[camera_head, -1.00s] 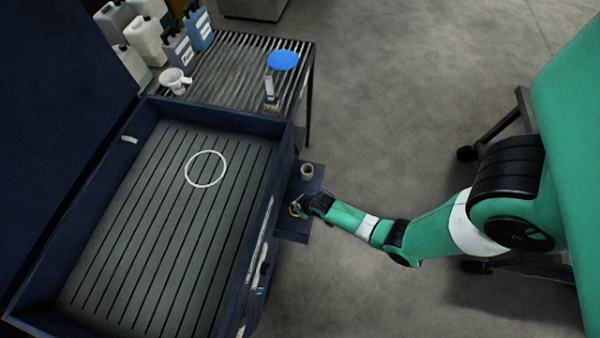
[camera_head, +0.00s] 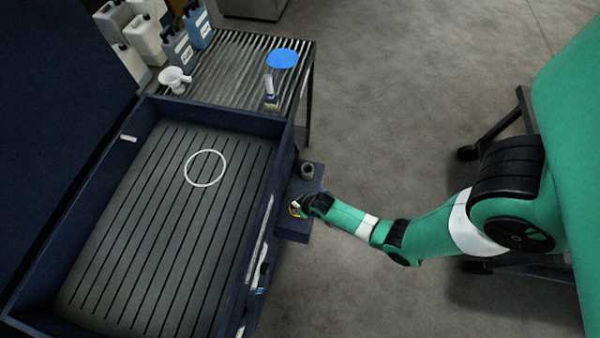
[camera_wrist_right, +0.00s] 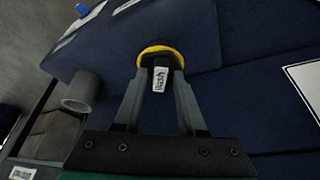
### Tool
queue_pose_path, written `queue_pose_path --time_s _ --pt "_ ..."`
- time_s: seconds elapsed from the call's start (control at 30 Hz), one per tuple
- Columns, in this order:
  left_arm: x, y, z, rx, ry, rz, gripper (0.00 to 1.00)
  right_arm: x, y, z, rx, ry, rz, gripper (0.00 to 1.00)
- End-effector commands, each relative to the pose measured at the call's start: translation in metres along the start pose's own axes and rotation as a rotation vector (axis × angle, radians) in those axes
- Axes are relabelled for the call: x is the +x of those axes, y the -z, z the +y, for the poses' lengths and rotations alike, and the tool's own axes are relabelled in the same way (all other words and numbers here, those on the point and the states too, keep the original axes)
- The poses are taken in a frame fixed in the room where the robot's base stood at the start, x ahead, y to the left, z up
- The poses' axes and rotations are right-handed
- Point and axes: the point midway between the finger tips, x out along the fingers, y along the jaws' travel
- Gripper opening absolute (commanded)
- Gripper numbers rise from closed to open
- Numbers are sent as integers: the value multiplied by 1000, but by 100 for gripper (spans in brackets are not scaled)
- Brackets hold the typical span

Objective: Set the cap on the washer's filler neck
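The cap (camera_wrist_right: 160,50), dark with a yellow rim and a white lettered label, sits between the fingertips of my right gripper (camera_wrist_right: 160,82) in the wrist view. The fingers look closed on its sides. In the head view the right gripper (camera_head: 298,208) is beside the washer's right wall, with a bit of yellow at its tip. The grey filler neck (camera_head: 307,170) stands on a small blue ledge, just beyond the gripper and apart from it. It also shows in the wrist view (camera_wrist_right: 82,92), left of the fingers. My left gripper is not in view.
The washer's open basin (camera_head: 150,235) with a ribbed floor and a white ring (camera_head: 205,168) lies left. A slatted bench (camera_head: 235,65) behind holds jugs (camera_head: 178,48), a white funnel (camera_head: 174,80), a blue disc (camera_head: 282,59) and a small bottle (camera_head: 271,98).

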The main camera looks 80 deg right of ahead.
Motion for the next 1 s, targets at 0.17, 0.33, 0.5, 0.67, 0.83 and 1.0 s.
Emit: queue_pose_path --time_s 0.17,0.33,0.5,0.67,0.83,1.0 --pt "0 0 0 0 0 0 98 0 0 0 0 0 0 55" --pt "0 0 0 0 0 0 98 0 0 0 0 0 -1 55" --pt "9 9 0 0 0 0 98 -19 2 0 0 0 1 55" --pt "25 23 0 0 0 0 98 -58 2 0 -1 1 1 55" --pt "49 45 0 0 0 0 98 -99 3 0 0 0 -1 55" --pt "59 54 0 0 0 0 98 -116 2 0 -1 0 0 55"
